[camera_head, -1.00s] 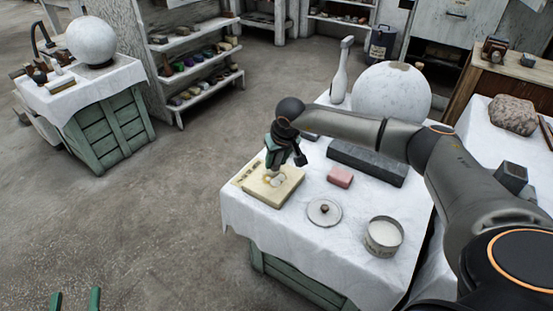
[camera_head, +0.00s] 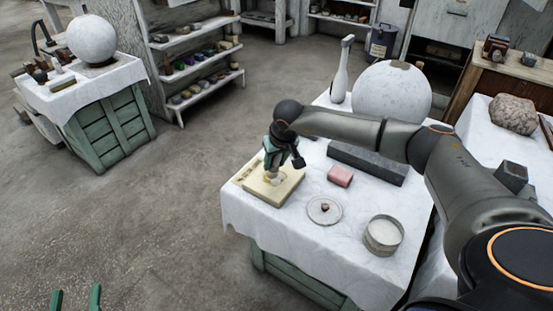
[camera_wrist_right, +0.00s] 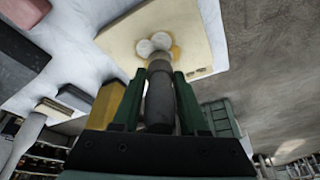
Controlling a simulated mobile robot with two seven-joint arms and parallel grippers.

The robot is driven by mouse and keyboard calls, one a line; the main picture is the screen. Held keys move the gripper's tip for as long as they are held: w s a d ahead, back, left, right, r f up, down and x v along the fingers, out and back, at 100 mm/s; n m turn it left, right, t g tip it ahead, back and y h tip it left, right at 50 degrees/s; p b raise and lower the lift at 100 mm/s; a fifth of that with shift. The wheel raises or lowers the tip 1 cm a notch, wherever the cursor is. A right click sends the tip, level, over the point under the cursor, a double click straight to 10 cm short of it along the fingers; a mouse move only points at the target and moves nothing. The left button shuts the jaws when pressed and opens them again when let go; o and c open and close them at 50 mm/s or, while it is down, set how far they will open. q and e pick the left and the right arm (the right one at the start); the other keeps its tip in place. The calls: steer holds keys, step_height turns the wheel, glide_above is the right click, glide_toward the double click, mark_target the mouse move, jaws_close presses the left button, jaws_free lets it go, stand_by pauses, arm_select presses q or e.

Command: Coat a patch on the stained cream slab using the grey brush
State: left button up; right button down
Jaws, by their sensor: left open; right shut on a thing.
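The cream slab (camera_head: 283,189) lies flat on the near left part of the white-covered table; it also shows in the wrist view (camera_wrist_right: 212,35). My right gripper (camera_head: 272,164) is above it, pointing down. In the wrist view its green fingers (camera_wrist_right: 157,88) are shut on the grey brush (camera_wrist_right: 158,105). The brush's tip end is at the slab, beside two round white patches (camera_wrist_right: 153,43) and a yellowish stain (camera_wrist_right: 177,52). I cannot tell whether the bristles touch. My left gripper (camera_head: 75,300) is open and empty at the bottom left, over the floor.
An open tin with white contents (camera_head: 384,235), a round lid (camera_head: 324,210) and a pink block (camera_head: 340,176) stand right of the slab. Behind are a dark long block (camera_head: 365,164), a white bottle-like form (camera_head: 340,75) and a plaster sphere (camera_head: 391,90). Floor to the left is clear.

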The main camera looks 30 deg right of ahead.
steer(key=shift+s+a, duration=0.1)
steer(key=shift+a, duration=0.15)
steer(key=shift+w+d+b, duration=0.3)
steer(key=shift+d, duration=0.45)
steer(key=shift+w+d+b, duration=0.25)
steer(key=shift+w+d, duration=0.05)
steer(key=shift+d, duration=0.4)
steer(key=shift+a, duration=0.1)
